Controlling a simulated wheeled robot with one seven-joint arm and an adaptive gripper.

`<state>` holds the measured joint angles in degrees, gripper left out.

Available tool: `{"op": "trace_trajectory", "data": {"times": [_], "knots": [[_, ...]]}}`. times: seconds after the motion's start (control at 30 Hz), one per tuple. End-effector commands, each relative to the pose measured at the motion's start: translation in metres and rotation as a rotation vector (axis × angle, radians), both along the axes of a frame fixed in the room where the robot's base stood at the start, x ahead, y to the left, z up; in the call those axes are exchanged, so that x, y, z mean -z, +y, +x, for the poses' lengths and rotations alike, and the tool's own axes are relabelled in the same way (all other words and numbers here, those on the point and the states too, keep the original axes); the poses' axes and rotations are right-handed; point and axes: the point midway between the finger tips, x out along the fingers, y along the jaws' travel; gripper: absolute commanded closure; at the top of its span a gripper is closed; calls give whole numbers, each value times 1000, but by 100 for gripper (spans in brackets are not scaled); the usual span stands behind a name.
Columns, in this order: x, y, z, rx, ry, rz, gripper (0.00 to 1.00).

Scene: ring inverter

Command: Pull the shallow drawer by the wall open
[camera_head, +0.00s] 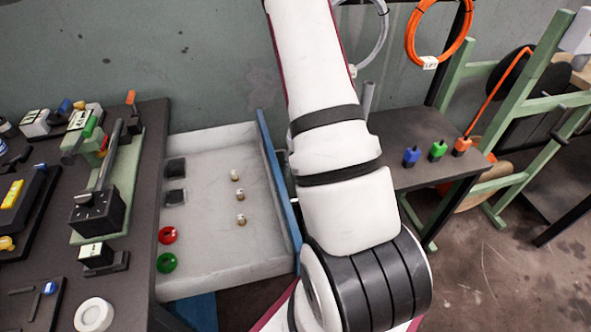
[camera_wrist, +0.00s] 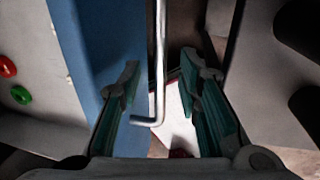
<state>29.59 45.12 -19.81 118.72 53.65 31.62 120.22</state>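The shallow drawer (camera_head: 215,235) by the wall stands pulled out from the dark bench, its pale inside in plain sight. Its blue front (camera_head: 277,185) faces my arm and also shows in the wrist view (camera_wrist: 88,60). A metal bar handle (camera_wrist: 157,60) with a bent end runs along the blue front. My gripper (camera_wrist: 160,80) is open, with a teal-padded finger on either side of the handle. I see gaps between the bar and both fingers. In the head view my arm hides the gripper and most of the handle.
Tools crowd the bench (camera_head: 150,125) at left. A side table (camera_head: 425,135) with coloured blocks stands at right. Open floor (camera_head: 480,270) lies at lower right.

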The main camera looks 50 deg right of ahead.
Motion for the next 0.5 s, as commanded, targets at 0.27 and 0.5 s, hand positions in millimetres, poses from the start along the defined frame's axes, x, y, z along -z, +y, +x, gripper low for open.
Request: {"op": "trace_trajectory", "data": {"times": [0.27, 0.5], "knots": [[-53, -9, -5, 0, -4, -4, 69], [-93, -15, -9, 2, -3, -2, 69]]}}
